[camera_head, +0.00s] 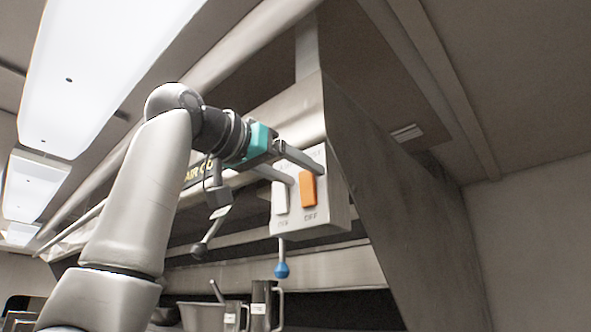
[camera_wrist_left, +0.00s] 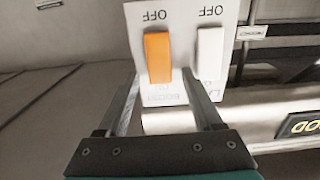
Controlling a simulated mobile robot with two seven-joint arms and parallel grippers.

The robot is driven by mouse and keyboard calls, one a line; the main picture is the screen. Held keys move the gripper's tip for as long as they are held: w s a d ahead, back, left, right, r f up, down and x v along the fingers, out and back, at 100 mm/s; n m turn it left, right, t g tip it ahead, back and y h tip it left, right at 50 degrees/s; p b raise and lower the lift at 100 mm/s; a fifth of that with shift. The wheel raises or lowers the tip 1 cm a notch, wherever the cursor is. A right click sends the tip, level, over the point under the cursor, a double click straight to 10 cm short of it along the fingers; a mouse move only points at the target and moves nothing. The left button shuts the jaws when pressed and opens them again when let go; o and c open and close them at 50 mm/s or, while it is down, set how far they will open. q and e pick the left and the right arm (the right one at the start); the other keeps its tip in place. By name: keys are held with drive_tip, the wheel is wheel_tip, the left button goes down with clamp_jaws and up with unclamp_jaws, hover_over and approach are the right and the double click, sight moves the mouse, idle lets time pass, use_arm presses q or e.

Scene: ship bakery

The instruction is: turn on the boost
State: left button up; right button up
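A white switch box (camera_head: 334,204) hangs on the side of the metal hood. It carries an orange rocker switch (camera_head: 307,188) on the right and a white rocker switch (camera_head: 280,194) on the left, with OFF lettering at the lower end. In the left wrist view the box is upside down, with the orange switch (camera_wrist_left: 158,58) beside the white switch (camera_wrist_left: 210,54). The lettering at the other end is partly hidden. My left gripper (camera_head: 306,174) is open and empty, its fingers pointing at the box on either side of the orange switch's upper end. Contact cannot be told. My right gripper is out of view.
A lever with a blue knob (camera_head: 282,270) hangs below the box, and a dark-knobbed one (camera_head: 199,250) is further left. Metal containers (camera_head: 203,316) stand below. A sloped hood panel (camera_head: 385,200) is close on the right.

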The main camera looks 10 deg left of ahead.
use_arm(q)
clamp_jaws()
idle(0.3)
drive_tip(key=shift+w+r+g+y, duration=0.1)
drive_tip(key=shift+r+g+y, duration=0.15)
drive_tip(key=shift+g+y, duration=0.25)
idle(0.4)
unclamp_jaws()
idle(0.3)
drive_tip(key=shift+s+a, duration=0.2)
drive_tip(key=shift+s, duration=0.1)
drive_tip(key=b+v, duration=0.3)
drive_tip(key=v, duration=1.1)
drive_tip(key=shift+s+a+r+b, duration=0.1)
drive_tip(key=shift+s+a+b, duration=0.1)
drive_tip(key=shift+b, duration=0.1)
